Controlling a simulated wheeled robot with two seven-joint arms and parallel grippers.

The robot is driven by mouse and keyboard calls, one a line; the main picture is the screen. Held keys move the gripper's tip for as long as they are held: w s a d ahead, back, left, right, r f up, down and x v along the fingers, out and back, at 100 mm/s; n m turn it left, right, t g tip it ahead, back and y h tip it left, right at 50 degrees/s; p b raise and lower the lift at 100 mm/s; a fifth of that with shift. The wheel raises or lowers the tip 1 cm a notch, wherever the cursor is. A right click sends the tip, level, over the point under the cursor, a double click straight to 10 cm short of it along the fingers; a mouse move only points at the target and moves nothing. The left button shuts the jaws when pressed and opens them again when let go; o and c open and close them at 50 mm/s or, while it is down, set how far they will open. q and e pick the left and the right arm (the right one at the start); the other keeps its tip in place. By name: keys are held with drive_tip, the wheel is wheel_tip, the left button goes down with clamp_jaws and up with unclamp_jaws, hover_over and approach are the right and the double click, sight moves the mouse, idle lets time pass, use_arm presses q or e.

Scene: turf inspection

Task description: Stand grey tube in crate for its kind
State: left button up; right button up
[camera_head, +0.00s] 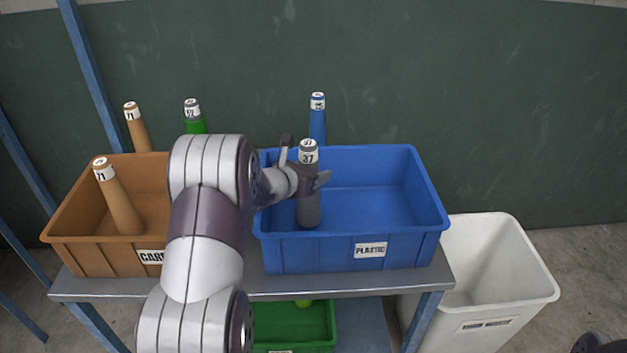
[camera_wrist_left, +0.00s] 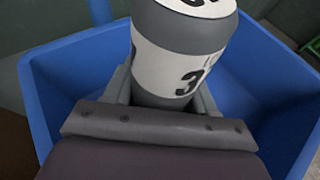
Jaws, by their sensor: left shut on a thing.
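A grey tube (camera_head: 308,205) with a white label reading 37 stands about upright inside the left part of the blue crate (camera_head: 425,195), which is marked PLASTIC. My left gripper (camera_head: 312,180) is shut on the grey tube, below its label. In the left wrist view the tube (camera_wrist_left: 182,60) rises between the fingers (camera_wrist_left: 162,92), with the blue crate (camera_wrist_left: 38,100) around it.
A blue tube (camera_head: 318,122) and a green tube (camera_head: 194,120) show at the back. A white bin (camera_head: 520,275) stands right of the shelf. A green crate (camera_head: 318,325) is below. The blue crate's right side is empty.

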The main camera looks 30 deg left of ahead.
use_arm(q)
wheel_tip(320, 180, down, 3)
drive_tip(key=shift+w+r, duration=0.1)
drive_tip(key=shift+b, duration=0.3)
drive_tip(key=o, duration=1)
drive_tip(key=shift+o, duration=0.2)
drive_tip(key=shift+r+p, duration=0.25)
drive_tip(key=shift+p, duration=0.15)
drive_tip(key=v, duration=1.2)
